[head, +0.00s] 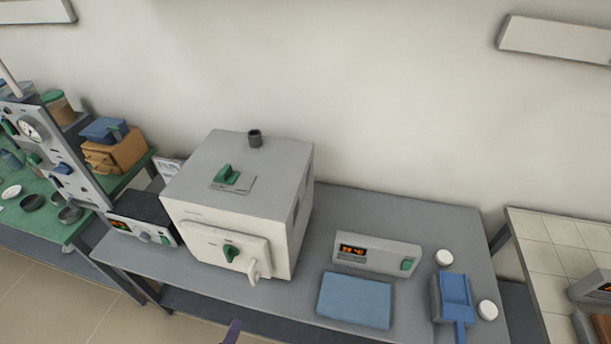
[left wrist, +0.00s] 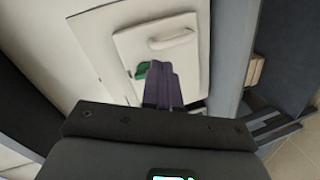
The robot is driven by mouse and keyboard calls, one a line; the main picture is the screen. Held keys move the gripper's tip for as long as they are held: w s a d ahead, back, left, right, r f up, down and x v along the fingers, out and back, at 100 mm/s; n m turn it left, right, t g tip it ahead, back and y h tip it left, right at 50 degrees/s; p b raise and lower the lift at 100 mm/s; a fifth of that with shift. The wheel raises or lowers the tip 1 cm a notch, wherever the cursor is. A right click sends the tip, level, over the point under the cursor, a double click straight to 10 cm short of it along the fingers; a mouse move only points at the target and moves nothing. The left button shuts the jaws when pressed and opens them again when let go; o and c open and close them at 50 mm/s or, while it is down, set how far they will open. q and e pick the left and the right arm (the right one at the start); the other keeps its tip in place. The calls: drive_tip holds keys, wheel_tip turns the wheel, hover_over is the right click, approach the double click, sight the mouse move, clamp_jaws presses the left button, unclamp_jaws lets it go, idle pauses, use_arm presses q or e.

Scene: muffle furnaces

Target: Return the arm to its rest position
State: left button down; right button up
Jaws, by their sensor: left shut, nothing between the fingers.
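My left gripper (head: 232,332) shows only as a small purple tip at the bottom edge of the head view, in front of the table and below the furnace. In the left wrist view its two purple fingers (left wrist: 163,84) are together and empty. Behind them in that view is the white furnace door (left wrist: 165,55) with its pale handle and a green knob, partly covered by the fingers. The white muffle furnace (head: 240,200) stands on the grey table with its door closed. My right gripper is in neither view.
On the grey table (head: 400,215) stand a display unit (head: 375,255), a blue mat (head: 355,300), a blue tray (head: 455,295) and two white round pieces. A black-topped control box (head: 142,222) is left of the furnace. A green bench (head: 95,215) stands left, a tiled table (head: 535,230) right.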

use_arm(q)
drive_tip(key=s+a+r+m+g+y, duration=0.2)
drive_tip(key=s+r+m+g, duration=0.1)
drive_tip(key=s+m+g, duration=0.35)
drive_tip(key=s+a+r+m+g+y, duration=0.1)
drive_tip(key=s+r+m+g, duration=0.2)
drive_tip(key=s+m+g, duration=0.35)
wheel_tip(320, 180, up, 17)
drive_tip(key=s+t+p, duration=0.1)
drive_tip(key=p, duration=1.7)
drive_tip(key=shift+s+t, duration=0.3)
drive_tip(key=shift+a, duration=0.1)
drive_tip(key=c, duration=1.8)
unclamp_jaws()
